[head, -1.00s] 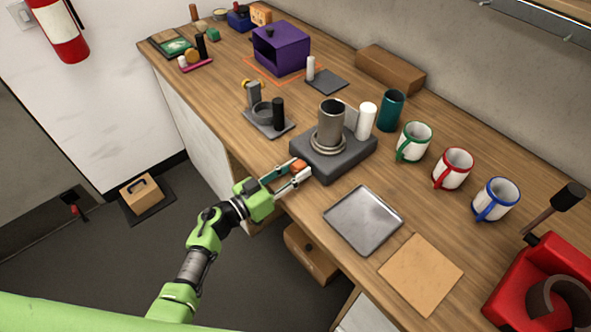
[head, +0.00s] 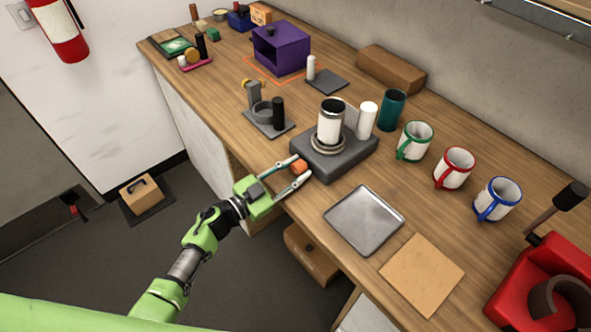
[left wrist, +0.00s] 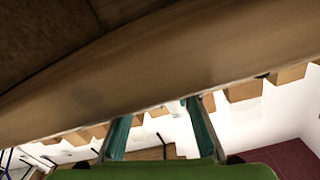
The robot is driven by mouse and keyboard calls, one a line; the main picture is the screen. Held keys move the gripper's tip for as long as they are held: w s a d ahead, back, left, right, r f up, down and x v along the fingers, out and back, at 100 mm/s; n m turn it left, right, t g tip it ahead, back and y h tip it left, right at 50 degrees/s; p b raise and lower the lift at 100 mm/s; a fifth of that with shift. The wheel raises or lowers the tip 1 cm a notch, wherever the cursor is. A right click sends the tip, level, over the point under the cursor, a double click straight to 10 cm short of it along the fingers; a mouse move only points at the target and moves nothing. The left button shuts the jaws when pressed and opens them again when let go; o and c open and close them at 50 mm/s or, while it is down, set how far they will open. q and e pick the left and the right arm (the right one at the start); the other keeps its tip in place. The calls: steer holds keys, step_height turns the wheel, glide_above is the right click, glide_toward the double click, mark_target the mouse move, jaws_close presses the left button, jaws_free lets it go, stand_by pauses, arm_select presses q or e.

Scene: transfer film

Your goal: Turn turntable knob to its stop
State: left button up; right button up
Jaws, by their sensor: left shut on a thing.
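The turntable (head: 335,164) is a dark grey block near the counter's front edge, with a round ring on top. An upright cup (head: 330,123), pale-sided with a dark open top, stands on it. The orange knob (head: 299,166) is at the turntable's front left side. My left gripper (head: 295,173) reaches in from the left, its two teal fingers shut on the knob, one on either side. In the left wrist view, the fingers (left wrist: 158,125) show at the bottom, but the knob cannot be made out. My right gripper is in neither view.
A metal tray (head: 363,197) and a tan square mat (head: 422,273) lie right of my arm. A white cylinder (head: 366,120), a teal cup (head: 391,110) and several mugs stand behind. A grey stand (head: 268,124) is to the left.

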arm_select(q)
steer(key=o, duration=1.1)
steer(key=shift+s+a, duration=0.1)
steer(key=v, duration=1.1)
steer(key=shift+s+a, duration=0.25)
steer(key=shift+s, duration=0.05)
